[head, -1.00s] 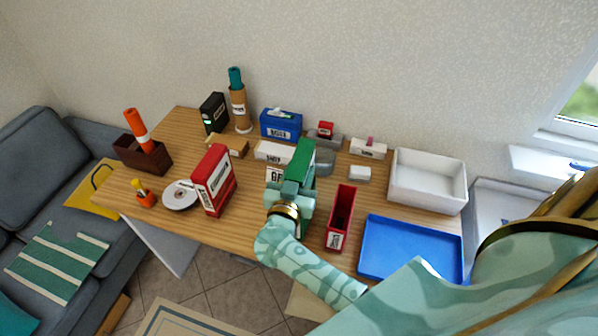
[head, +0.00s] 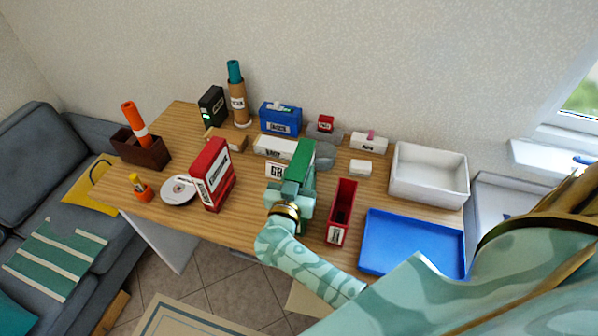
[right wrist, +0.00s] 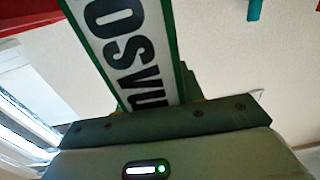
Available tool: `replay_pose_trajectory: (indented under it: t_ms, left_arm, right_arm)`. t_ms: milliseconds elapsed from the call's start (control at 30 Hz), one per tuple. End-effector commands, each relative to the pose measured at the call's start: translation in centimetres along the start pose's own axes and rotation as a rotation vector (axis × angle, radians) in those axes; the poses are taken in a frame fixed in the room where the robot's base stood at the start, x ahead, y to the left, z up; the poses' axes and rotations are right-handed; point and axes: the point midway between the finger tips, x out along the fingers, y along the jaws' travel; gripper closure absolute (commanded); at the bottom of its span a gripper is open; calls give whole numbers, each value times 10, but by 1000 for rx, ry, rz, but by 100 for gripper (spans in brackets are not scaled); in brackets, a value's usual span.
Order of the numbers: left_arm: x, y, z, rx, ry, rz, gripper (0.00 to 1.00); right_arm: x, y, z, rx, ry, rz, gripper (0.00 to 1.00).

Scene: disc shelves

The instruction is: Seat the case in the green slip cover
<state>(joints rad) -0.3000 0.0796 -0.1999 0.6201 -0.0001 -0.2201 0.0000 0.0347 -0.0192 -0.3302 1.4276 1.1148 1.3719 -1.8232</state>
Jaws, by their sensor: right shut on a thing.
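My right gripper (head: 291,190) is shut on a green case (head: 302,154), held upright over the middle of the table. In the right wrist view the case (right wrist: 128,48) shows a white label with large dark letters and green edges, standing out from between the fingers. A white panel (head: 275,171) starting with "GR" shows left of the gripper in the head view; I cannot tell whether it belongs to the case or to a green slip cover. No separate green slip cover is clearly visible; the gripper and arm hide that spot. My left gripper is out of view.
A narrow open red holder (head: 342,212) stands right of my gripper, beside a blue tray (head: 412,244) and a white bin (head: 398,188). Small white boxes stand behind. Bare wood lies between.

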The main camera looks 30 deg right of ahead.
Motion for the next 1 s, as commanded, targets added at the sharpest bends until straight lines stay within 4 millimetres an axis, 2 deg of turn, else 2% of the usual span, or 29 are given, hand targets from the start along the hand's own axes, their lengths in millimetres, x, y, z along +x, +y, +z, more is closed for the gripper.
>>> replay_pose_trajectory:
  t_ms: [1000]
  left_arm:
    - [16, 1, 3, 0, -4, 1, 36]
  right_arm:
    - [0, 0, 26, 0, 1, 0, 100]
